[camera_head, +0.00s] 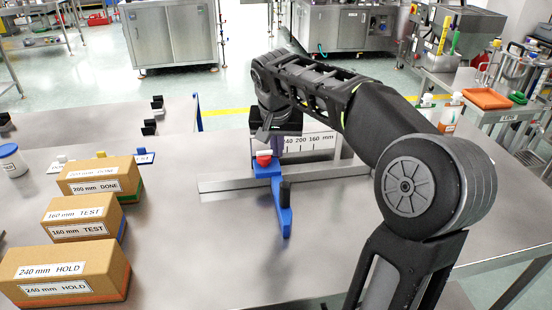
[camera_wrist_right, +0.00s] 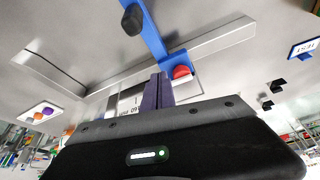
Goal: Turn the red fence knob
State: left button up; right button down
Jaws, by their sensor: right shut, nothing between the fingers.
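The red fence knob (camera_head: 263,160) sits on a blue bracket (camera_head: 283,210) that crosses a grey metal fence rail (camera_head: 225,182). In the right wrist view the red knob (camera_wrist_right: 181,72) shows just right of my fingertips. My right gripper (camera_head: 278,146) points down at the far side of the knob, with its dark purple fingers (camera_wrist_right: 157,88) together and empty. The fingertips are close to the knob; I cannot tell whether they touch it. A black handle (camera_head: 285,190) stands on the blue bracket. My left gripper is in neither view.
A white scale plate (camera_head: 318,143) marked 240, 200, 160 stands behind the rail. Labelled cardboard boxes (camera_head: 75,220) stand at the left. A blue-capped jar (camera_head: 11,160) is at the far left. The bare tabletop (camera_head: 180,240) lies between the boxes and the bracket.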

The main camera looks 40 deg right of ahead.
jog(key=v, duration=0.4)
jog(key=shift+s+r, duration=0.2)
jog(key=shift+s, duration=0.05)
dwell(0.3)
